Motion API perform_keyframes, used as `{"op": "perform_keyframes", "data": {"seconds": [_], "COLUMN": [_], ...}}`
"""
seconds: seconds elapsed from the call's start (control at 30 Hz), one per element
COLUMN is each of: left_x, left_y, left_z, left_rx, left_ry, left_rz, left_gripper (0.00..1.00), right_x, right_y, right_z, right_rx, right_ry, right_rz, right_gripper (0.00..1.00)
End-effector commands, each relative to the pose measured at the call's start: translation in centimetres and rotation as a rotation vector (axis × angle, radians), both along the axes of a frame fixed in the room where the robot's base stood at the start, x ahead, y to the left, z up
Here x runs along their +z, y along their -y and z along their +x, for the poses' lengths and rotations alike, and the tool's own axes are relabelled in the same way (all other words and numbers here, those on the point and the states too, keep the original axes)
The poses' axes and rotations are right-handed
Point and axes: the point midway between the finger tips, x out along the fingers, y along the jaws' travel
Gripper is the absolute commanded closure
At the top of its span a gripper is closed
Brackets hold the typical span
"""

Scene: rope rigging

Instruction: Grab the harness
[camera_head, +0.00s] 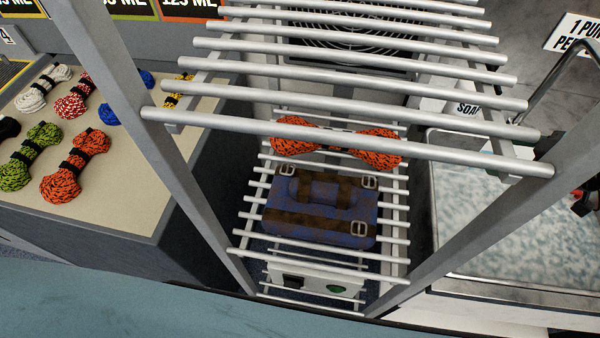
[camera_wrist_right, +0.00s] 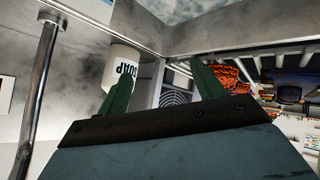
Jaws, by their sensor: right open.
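A blue bundle with brown straps and metal buckles, which looks like the harness (camera_head: 320,206), lies on a lower shelf of the metal rod rack, in the middle of the head view. The rods of the upper shelf pass above and behind it in the picture and do not cover it. My right gripper (camera_wrist_right: 160,78) shows in the right wrist view with its two green fingers spread and nothing between them. It is apart from the harness, near the sink side. My left gripper is in neither view.
An orange rope coil (camera_head: 335,142) lies behind the harness. The rack's upper rods (camera_head: 350,140) and grey posts enclose the shelf. Several rope coils lie on a counter (camera_head: 128,195) at left. A sink (camera_head: 500,225) is at right; a soap container (camera_wrist_right: 122,66) shows in the wrist view.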

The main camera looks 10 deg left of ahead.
Motion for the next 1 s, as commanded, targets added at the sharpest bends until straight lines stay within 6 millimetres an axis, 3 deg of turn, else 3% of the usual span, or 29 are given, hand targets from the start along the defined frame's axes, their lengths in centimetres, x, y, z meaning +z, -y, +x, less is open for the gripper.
{"op": "perform_keyframes", "data": {"seconds": [0.03,0.1,0.2,0.23,0.3,0.43,0.8,1.0], "left_x": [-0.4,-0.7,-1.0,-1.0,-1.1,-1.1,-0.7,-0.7], "left_y": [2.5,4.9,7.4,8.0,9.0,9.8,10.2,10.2], "left_z": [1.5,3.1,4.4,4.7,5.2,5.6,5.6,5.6], "left_rx": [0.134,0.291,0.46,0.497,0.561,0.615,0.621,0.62], "left_ry": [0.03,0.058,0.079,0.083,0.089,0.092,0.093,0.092], "left_rz": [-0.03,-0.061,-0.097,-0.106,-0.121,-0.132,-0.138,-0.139], "left_gripper": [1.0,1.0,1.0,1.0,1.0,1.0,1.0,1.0], "right_x": [0.9,1.9,3.3,3.7,4.3,4.7,1.9,1.0], "right_y": [-5.8,-11.9,-17.7,-18.9,-20.7,-22.5,-27.9,-29.3], "right_z": [-1.9,-5.1,-9.3,-10.3,-12.2,-13.8,-12.9,-12.6], "right_rx": [0.106,0.228,0.361,0.389,0.439,0.484,0.486,0.485], "right_ry": [-0.024,-0.071,-0.134,-0.148,-0.178,-0.203,-0.204,-0.204], "right_rz": [0.088,0.191,0.295,0.316,0.354,0.386,0.391,0.387], "right_gripper": [0.32,0.32,0.32,0.32,0.32,0.32,0.32,0.32]}}
